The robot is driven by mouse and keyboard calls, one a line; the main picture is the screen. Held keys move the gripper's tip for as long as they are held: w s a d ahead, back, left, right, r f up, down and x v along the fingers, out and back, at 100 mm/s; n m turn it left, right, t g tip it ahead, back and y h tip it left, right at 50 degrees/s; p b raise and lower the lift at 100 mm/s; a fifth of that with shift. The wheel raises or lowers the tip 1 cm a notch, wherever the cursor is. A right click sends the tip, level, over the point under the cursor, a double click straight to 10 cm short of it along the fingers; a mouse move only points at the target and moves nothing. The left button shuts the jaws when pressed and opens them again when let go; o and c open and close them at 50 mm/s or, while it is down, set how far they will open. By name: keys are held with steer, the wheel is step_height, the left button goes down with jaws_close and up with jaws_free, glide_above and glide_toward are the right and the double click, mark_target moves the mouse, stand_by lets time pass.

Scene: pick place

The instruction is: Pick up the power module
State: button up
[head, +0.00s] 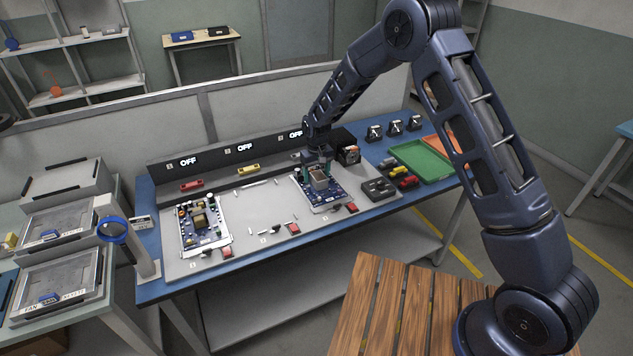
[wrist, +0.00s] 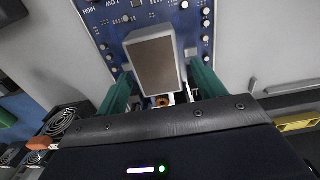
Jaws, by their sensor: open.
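The power module is most likely the grey metal-topped block (wrist: 155,62) on a blue circuit board (wrist: 192,20) in the wrist view. In the head view the block (head: 319,178) sits upright on the right-hand blue board (head: 318,200). My gripper (head: 317,169) is right over that board. In the wrist view the green fingers of my gripper (wrist: 160,88) are apart, one on each side of the near end of the block. I cannot tell whether they touch it.
Another board (head: 203,222) lies at the left of the grey work panel (head: 262,215). A green tray (head: 418,158) and an orange tray (head: 440,143) lie at the right of the blue table. A dark fan unit (head: 348,154) stands close behind the right board. Red switches (head: 293,228) line the front.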

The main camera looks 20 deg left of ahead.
mark_target(317, 173)
steer(key=shift+f, duration=0.35)
jaws_close()
steer(key=shift+r, duration=0.15)
step_height(317, 173, up, 22)
steer(key=shift+f, duration=0.2)
stand_by(0.9)
steer(key=shift+r, duration=1.1)
steer(key=shift+a, duration=0.1)
